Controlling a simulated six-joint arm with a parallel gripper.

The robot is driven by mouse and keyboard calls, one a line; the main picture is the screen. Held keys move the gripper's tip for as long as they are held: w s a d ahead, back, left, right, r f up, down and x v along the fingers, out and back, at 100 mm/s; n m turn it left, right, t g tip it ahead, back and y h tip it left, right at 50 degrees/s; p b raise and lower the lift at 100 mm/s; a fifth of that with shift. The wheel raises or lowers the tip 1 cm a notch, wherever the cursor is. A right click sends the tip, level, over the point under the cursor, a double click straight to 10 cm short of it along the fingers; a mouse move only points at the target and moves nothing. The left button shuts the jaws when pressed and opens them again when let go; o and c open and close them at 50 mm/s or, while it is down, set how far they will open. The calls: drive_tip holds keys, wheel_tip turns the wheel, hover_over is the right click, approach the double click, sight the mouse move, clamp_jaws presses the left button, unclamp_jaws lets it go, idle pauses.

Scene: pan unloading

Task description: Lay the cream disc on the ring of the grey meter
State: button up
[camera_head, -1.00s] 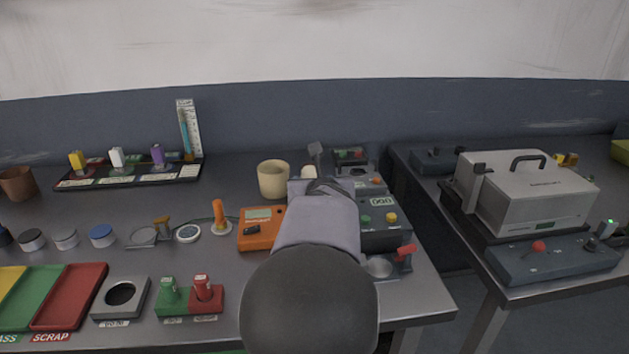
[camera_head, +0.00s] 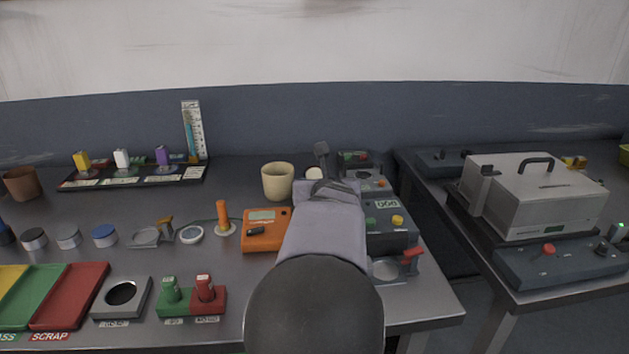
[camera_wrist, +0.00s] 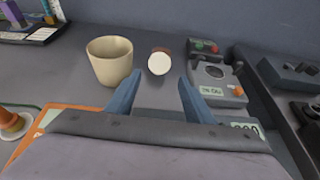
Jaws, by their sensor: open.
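The cream disc (camera_wrist: 159,63) shows in the wrist view as a pale round face just beyond my fingertips, with a brown patch behind it. In the head view the disc (camera_head: 314,173) is partly hidden by my arm. My gripper (camera_wrist: 160,76) is open, with its two blue fingers apart and nothing between them. The grey meter (camera_wrist: 226,97) stands right of the disc, with a dark round ring (camera_wrist: 214,71) on top and a small label display. In the head view the meter (camera_head: 375,175) is partly behind my wrist.
A cream cup (camera_wrist: 112,62) stands close left of the disc. An orange meter (camera_head: 262,238) and a dark box with a display (camera_head: 392,230) flank my forearm. Another small device with green and red buttons (camera_wrist: 203,47) is behind the grey meter. Bare bench lies between cup and disc.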

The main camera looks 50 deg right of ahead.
sight(315, 177)
drive_tip(key=b+x, duration=0.1)
drive_tip(key=x, duration=0.4)
drive_tip(key=shift+w+f, duration=0.15)
drive_tip(key=shift+w+d+f, duration=0.2)
drive_tip(key=shift+w+d, duration=0.2)
drive_tip(key=shift+d, duration=0.1)
drive_tip(key=shift+x, duration=2.6)
drive_tip(key=shift+w+a, duration=0.1)
drive_tip(key=shift+c, duration=0.2)
drive_tip(key=c, duration=1)
drive_tip(key=shift+o, duration=0.3)
drive_tip(key=shift+r, duration=0.1)
